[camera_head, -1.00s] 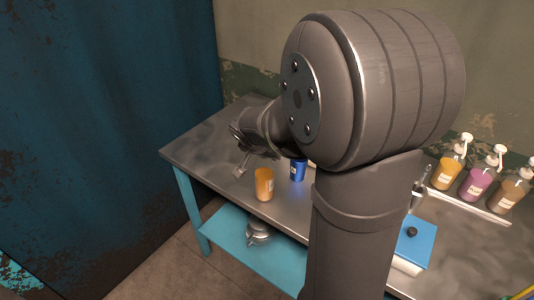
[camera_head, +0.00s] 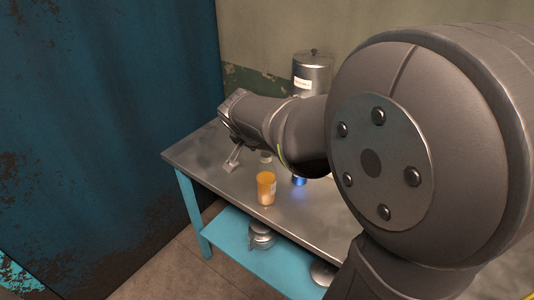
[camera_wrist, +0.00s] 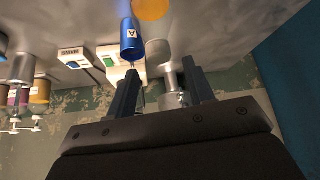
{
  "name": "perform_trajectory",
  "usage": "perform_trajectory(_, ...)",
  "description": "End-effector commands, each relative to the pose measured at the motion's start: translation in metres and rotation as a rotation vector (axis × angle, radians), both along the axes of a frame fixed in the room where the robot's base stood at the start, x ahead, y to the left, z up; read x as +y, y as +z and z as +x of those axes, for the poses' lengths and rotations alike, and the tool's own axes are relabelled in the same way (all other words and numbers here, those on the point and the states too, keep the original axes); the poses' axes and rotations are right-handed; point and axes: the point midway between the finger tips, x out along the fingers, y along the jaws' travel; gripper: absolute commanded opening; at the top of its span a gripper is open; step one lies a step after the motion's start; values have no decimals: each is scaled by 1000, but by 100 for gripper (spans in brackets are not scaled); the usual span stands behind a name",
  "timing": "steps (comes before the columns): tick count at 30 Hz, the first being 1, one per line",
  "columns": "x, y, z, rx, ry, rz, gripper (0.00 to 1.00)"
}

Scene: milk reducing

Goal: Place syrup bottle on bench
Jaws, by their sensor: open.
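My gripper (camera_wrist: 161,72) is open, its two dark fingers apart and pointing up the wrist view, which looks upside down. A greyish, round-bodied object (camera_wrist: 158,48) shows beyond and between the fingertips, apart from them; it may be a bottle with its pump, but I cannot tell. A small pale top (camera_head: 266,157) shows behind the orange cup in the head view. Several syrup bottles with white pumps (camera_wrist: 40,92) stand at the left of the wrist view; my arm hides them in the head view. The gripper (camera_head: 232,162) is over the left part of the metal bench (camera_head: 195,152).
An orange cup (camera_head: 266,188) stands near the bench's front edge, with a blue cup (camera_wrist: 131,42) close by. A metal canister (camera_head: 312,72) stands at the back. Two white boxes (camera_wrist: 82,58) show in the wrist view. The bench's left end is clear. A blue wall panel (camera_head: 110,120) is left.

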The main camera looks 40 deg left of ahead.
Motion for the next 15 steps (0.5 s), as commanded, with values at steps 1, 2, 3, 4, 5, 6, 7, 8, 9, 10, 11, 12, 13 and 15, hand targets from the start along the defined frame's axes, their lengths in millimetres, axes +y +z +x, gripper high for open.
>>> perform_trajectory(1, -1, 8, -5, -1, 2, 3, 48)
perform_trajectory(2, -2, 12, -7, -1, 2, 3, 48)
perform_trajectory(3, -3, 17, -10, -2, 2, 2, 48)
perform_trajectory(4, -3, 20, -12, -2, 3, 1, 48)
perform_trajectory(5, -3, 23, -14, -2, 3, 1, 48)
perform_trajectory(6, -4, 26, -16, -1, 2, 0, 48)
perform_trajectory(7, -5, 28, -17, -1, 1, 1, 48)
perform_trajectory(8, -5, 29, -18, -1, 1, 1, 48)
perform_trajectory(9, -5, 31, -19, -1, 1, 1, 48)
perform_trajectory(10, -6, 31, -20, 0, 1, 0, 48)
perform_trajectory(11, -6, 32, -20, 0, 1, -1, 48)
perform_trajectory(12, -6, 32, -20, 0, 1, -1, 48)
perform_trajectory(13, -6, 32, -20, 1, 0, -2, 48)
perform_trajectory(15, -6, 32, -20, 1, 0, -2, 48)
